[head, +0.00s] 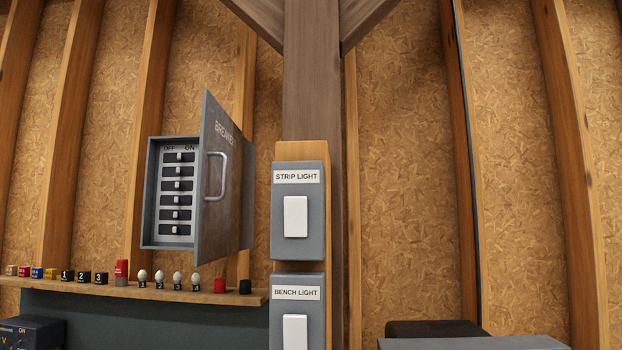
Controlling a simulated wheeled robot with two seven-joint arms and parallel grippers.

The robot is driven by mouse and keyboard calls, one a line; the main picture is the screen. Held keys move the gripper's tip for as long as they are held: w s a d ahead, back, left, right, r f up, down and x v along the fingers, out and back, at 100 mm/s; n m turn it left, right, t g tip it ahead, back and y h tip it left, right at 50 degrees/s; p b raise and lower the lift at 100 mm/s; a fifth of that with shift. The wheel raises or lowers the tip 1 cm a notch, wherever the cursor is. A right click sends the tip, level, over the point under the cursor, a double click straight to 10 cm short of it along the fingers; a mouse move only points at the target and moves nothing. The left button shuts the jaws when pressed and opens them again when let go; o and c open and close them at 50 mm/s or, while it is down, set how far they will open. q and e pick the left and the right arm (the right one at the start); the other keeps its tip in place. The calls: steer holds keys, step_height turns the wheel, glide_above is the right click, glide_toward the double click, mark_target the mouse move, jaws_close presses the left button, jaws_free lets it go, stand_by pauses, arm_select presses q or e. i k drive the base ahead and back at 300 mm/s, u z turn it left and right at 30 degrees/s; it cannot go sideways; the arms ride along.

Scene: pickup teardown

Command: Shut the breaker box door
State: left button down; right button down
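The breaker box (153,215) is a grey metal box on the wall, left of the wooden post. Its door (218,200) stands open, swung out toward me and to the right, and hides the right part of the box. The door carries the partly visible word "BREAKER" and a pale curved handle (222,176). A column of black breaker switches (178,185) shows inside, under "OFF" and "ON" labels. Neither of my grippers is in view.
A wooden shelf (190,294) below the box holds several small coloured blocks, numbered black pieces and bulbs (160,280). A strip light switch (296,217) and a bench light switch (295,332) are on the post to the right. A dark device (30,332) stands at lower left.

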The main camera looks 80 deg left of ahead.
mark_target(216, 223)
steer(key=u, duration=3.3)
steer(key=k, duration=0.35)
steer(key=u, duration=0.9)
steer(key=k, duration=0.95)
steer(key=u, duration=1)
steer(key=i, duration=1.6)
steer(key=z, duration=1.3)
steer(key=i, duration=0.85)
steer(key=z, duration=0.95)
